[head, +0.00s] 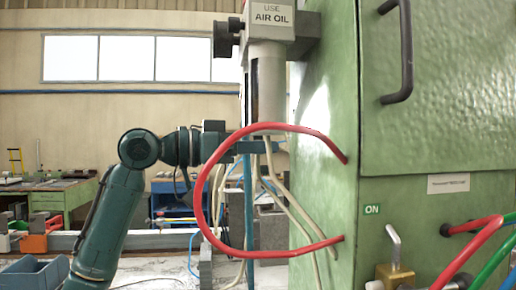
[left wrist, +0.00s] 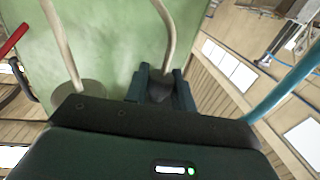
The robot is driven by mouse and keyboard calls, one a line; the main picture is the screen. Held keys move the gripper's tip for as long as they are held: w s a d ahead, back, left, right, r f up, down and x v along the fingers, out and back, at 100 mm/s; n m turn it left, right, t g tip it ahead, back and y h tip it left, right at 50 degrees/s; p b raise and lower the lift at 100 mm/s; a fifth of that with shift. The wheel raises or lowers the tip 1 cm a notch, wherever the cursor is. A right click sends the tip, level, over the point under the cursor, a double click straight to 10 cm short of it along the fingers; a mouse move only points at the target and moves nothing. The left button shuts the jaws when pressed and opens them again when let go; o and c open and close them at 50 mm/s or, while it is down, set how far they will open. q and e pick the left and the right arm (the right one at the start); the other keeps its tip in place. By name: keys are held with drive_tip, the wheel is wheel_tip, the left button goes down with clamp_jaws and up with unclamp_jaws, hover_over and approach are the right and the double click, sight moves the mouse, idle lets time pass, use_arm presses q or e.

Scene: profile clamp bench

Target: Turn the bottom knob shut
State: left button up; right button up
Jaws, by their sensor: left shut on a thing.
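The air-oil unit (head: 267,83), a pale cylinder under a box labelled "USE AIR OIL", hangs on the green cabinet's left side. My left gripper (head: 270,146) is directly below it, reaching in from the left. In the left wrist view the two teal fingers of my left gripper (left wrist: 160,90) are closed on a dark grey piece, which I take as the bottom knob (left wrist: 159,91). My right gripper is not in view.
A red hose (head: 201,190) loops in front of my left wrist to the green cabinet (head: 428,125). Cream hoses (head: 287,195) and a blue pipe (head: 248,200) hang close to the gripper. A brass lever valve (head: 394,273) stands at the lower right. Free room lies left of the unit.

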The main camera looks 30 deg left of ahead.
use_arm(q)
drive_tip(key=shift+n+t+y, duration=0.7)
drive_tip(key=shift+y, duration=0.2)
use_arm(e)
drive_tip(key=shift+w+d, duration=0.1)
use_arm(q)
drive_tip(key=shift+n+t+y, duration=0.3)
drive_tip(key=shift+y, duration=0.1)
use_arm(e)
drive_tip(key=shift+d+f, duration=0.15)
use_arm(q)
drive_tip(key=o, duration=1)
drive_tip(key=shift+c, duration=0.2)
